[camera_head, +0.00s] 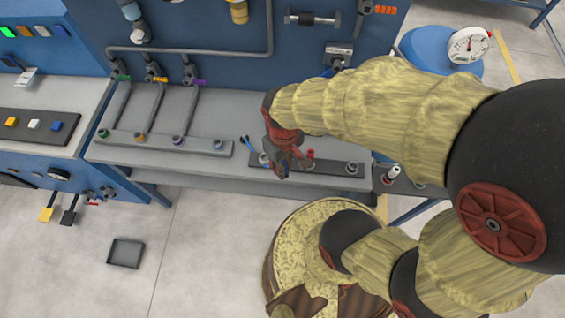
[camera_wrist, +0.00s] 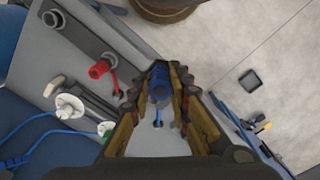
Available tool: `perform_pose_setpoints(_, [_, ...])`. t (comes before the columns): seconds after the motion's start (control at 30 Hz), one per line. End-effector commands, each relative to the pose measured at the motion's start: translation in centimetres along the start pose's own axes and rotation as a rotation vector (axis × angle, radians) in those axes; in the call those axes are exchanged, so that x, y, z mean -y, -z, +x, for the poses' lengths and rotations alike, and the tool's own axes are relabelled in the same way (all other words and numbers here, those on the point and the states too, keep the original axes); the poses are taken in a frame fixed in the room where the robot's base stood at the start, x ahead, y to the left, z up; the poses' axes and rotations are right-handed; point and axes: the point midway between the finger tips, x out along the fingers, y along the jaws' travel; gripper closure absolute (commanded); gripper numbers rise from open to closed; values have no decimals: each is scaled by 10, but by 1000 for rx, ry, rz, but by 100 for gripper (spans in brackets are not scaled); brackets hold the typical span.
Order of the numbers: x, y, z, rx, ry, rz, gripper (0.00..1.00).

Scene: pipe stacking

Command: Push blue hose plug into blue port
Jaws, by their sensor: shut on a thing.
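My gripper (camera_head: 284,165) is at the front edge of the bench, over the left part of a dark port rail (camera_head: 335,168). In the wrist view my gripper (camera_wrist: 160,75) has its two fingers on either side of the blue hose plug (camera_wrist: 158,86), shut on it. A thin blue hose (camera_wrist: 158,118) runs from the plug toward the bench. The fingers hide the plug's tip and what lies under it, so I cannot tell whether it touches a port. I cannot make out the blue port itself.
A red plug (camera_wrist: 99,69) with a red hose sits on the rail (camera_wrist: 85,35) beside my gripper. A white connector (camera_wrist: 68,106) with a blue cable lies nearby. A grey tray (camera_head: 126,253) lies on the floor.

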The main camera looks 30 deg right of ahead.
Motion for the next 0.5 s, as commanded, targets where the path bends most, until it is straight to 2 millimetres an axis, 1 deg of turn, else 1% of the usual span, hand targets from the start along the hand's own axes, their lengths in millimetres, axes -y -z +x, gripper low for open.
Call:
perform_pose_setpoints(0.17, [0, 0, -4, -1, 0, 0, 100])
perform_pose_setpoints(0.5, [0, 0, -29, -1, 0, 0, 100])
